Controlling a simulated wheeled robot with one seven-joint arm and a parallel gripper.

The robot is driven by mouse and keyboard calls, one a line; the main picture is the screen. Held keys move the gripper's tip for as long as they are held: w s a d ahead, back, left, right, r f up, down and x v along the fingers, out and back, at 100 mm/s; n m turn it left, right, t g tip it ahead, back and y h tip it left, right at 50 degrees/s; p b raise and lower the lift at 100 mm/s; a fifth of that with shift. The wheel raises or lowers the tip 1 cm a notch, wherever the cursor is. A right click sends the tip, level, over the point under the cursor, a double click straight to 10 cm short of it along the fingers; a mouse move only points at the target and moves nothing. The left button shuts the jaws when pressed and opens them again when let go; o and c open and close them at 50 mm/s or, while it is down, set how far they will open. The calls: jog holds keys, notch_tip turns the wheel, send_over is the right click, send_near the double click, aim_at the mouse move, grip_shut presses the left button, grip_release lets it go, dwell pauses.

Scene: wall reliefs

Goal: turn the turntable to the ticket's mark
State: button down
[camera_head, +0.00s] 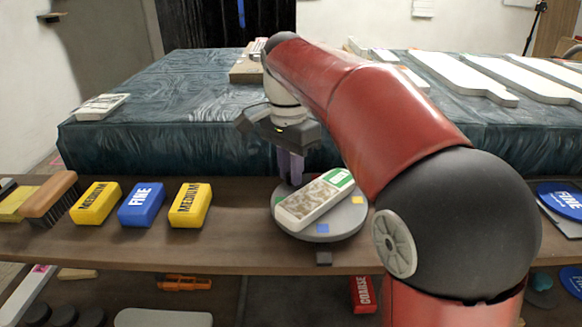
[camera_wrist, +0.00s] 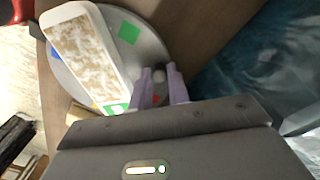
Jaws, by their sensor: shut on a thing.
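The turntable (camera_head: 343,222) is a round grey disc on the wooden shelf, also in the wrist view (camera_wrist: 152,50). Its rim has coloured squares: a blue mark (camera_head: 322,229) faces the front and a yellow mark (camera_head: 356,200) is at the right. A green mark (camera_wrist: 129,32) and a partly hidden red mark (camera_wrist: 155,98) show in the wrist view. A pale relief (camera_head: 305,205) lies across the disc with a green-and-white ticket (camera_head: 341,178) at its far end. My gripper (camera_head: 290,181) points down at the disc's far left edge, its fingers shut on a small pale knob (camera_wrist: 158,76).
Yellow and blue sanding blocks (camera_head: 141,204) and a brush (camera_head: 50,197) stand to the left. A cloth-covered table (camera_head: 160,140) with pale panels is behind. The shelf between blocks and disc is clear.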

aim_at(290, 211)
jog(key=shift+s+a+n, duration=0.1)
jog(key=shift+s+n, duration=0.05)
jog(key=shift+n, duration=0.15)
jog(key=shift+s+a+r+n+p, duration=0.1)
jog(key=shift+s+a+n+p, duration=0.35)
jog(key=shift+n, duration=0.45)
jog(key=shift+s+a+n+p, duration=0.25)
jog(key=shift+s+n+p, duration=0.2)
jog(key=shift+n+p, duration=0.35)
jog(key=shift+s+a+n+p, duration=0.2)
jog(key=shift+s+n+p, duration=0.15)
jog(key=shift+s+n, duration=0.65)
jog(key=shift+s+a+n+p, duration=0.2)
jog(key=shift+s+n+p, duration=0.25)
jog(key=shift+n, duration=1.05)
jog(key=shift+s+d+n+p, duration=0.1)
jog(key=shift+s+n+p, duration=0.1)
jog(key=shift+s+n, duration=0.7)
jog(key=shift+s+d+n+p, duration=0.15)
jog(key=shift+s+n, duration=0.35)
jog(key=shift+n, duration=0.7)
jog(key=shift+s+d+n+t+p, duration=0.1)
jog(key=shift+s+d+n, duration=0.1)
jog(key=shift+s+n, duration=0.4)
jog(key=shift+s+d+n+t+p, duration=0.15)
jog(key=shift+s+d+n, duration=0.1)
jog(key=shift+n, duration=0.7)
jog(key=shift+s+d+n+t+p, duration=0.1)
jog(key=shift+s+d+n, duration=0.1)
jog(key=shift+s+n, duration=0.4)
